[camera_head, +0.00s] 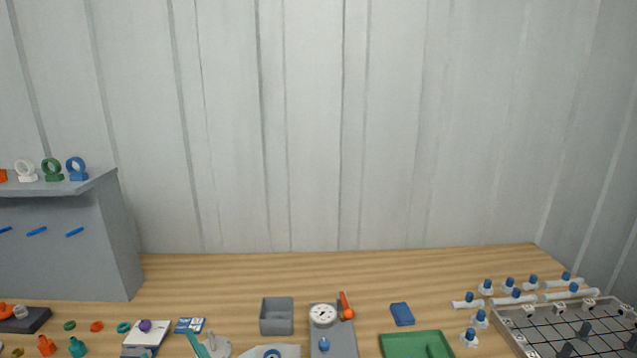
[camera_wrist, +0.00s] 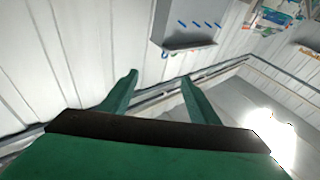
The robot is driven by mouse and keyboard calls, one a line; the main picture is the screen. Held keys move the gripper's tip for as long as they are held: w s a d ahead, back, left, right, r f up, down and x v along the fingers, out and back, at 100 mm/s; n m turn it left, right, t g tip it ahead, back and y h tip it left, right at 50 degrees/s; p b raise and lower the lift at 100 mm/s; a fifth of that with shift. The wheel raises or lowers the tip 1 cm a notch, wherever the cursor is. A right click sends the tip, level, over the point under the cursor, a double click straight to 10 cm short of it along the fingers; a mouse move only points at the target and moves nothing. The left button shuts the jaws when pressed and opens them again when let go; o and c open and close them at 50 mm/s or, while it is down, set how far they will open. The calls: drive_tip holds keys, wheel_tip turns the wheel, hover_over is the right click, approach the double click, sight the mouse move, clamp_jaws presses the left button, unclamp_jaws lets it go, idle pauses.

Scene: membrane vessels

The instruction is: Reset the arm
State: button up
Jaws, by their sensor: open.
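My gripper (camera_wrist: 163,98) shows in the wrist view as two green fingers standing apart from a dark bar and a green body. It is open, and nothing is between its fingers. Behind the fingers are the white panelled wall and a grey floor, so it is away from the bench. My gripper does not show in the head view. The grey shelf unit (camera_wrist: 185,30) with blue pegs appears tilted at the top of the wrist view.
In the head view the wooden bench (camera_head: 220,275) carries a gauge unit (camera_head: 322,316), a grey bin (camera_head: 277,316), a green tray (camera_head: 415,338), a blue block (camera_head: 402,313), and a grid rack (camera_head: 570,325) with white fittings beside it. The shelf unit (camera_head: 60,245) stands at the left with rings on top.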

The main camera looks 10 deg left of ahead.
drive_tip(key=s+d+f+m+t+h, duration=0.25)
drive_tip(key=d+f+m+h, duration=0.35)
drive_tip(key=d+f, duration=0.3)
drive_tip(key=s+d+f+m+t+h, duration=0.1)
drive_tip(key=d+f+m+t+h, duration=0.3)
drive_tip(key=d+f, duration=0.45)
drive_tip(key=s+d+f+g+h, duration=0.1)
drive_tip(key=s+d+f+h, duration=0.2)
drive_tip(key=s+d, duration=0.5)
drive_tip(key=s+d+f+m+g+h, duration=0.1)
drive_tip(key=s+d+f+h, duration=0.3)
drive_tip(key=s+d, duration=0.4)
drive_tip(key=s+f+g, duration=0.1)
drive_tip(key=s, duration=0.5)
drive_tip(key=shift+f+m, duration=0.3)
drive_tip(key=shift+f, duration=0.05)
